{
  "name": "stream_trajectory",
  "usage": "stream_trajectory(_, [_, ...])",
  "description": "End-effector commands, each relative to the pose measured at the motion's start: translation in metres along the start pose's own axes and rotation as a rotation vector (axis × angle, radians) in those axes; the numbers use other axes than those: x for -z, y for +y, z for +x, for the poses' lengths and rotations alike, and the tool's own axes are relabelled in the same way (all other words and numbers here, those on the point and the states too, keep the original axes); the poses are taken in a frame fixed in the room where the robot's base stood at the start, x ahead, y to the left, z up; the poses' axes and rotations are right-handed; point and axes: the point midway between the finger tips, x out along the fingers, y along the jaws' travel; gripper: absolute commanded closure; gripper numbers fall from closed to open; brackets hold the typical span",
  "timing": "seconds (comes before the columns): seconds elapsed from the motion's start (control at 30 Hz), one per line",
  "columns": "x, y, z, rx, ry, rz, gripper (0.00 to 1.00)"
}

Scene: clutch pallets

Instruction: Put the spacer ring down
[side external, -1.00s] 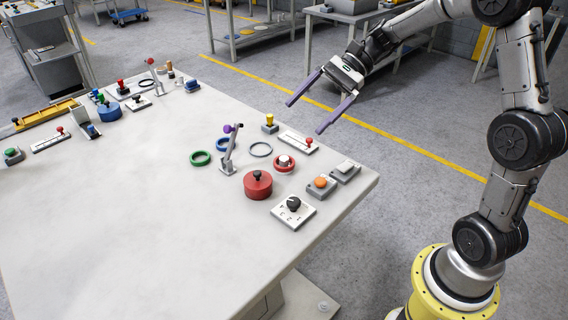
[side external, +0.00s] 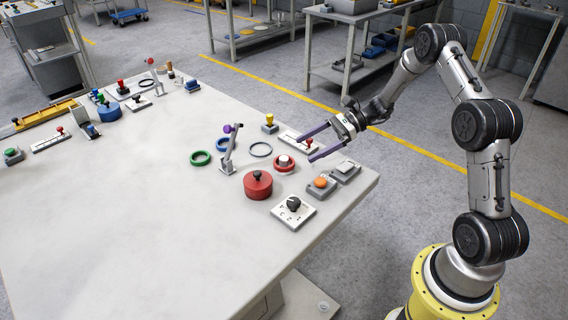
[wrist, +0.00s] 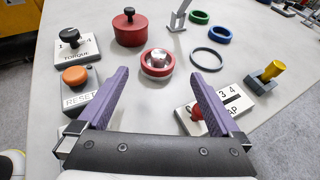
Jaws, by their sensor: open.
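Several rings lie flat on the pale table; which one is the spacer ring I cannot tell. A thin dark grey ring (side external: 261,156) lies alone and shows in the wrist view (wrist: 206,69). A green ring (side external: 201,164) and a blue ring (wrist: 219,41) lie beyond it, the blue one near the lever's foot. A red ring (wrist: 144,62) surrounds a pale round knob (wrist: 158,59). My gripper (side external: 305,150) is open and empty above the table's right part. In the wrist view, its purple fingers (wrist: 158,75) point toward the red ring, which lies just beyond the fingertips.
A red-knobbed slider panel (wrist: 185,122) lies by one finger, an orange button box (wrist: 76,76) by the other. A red lidded cylinder (side external: 258,187), a tilted lever (side external: 229,155), a yellow-topped block (side external: 270,126) and a dial panel (side external: 293,212) stand around. The table's front left is bare.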

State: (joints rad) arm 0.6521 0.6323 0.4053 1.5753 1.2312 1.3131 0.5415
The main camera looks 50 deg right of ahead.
Motion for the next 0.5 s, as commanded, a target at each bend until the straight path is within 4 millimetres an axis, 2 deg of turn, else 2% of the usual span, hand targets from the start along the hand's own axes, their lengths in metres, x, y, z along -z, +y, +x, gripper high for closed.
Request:
stream_trajectory(0.27, [0.0,0.002,0.021,-0.002,0.0,0.0,0.0])
stream_trajectory(0.5, [0.0,0.004,0.055,-0.003,0.0,-0.001,0.0])
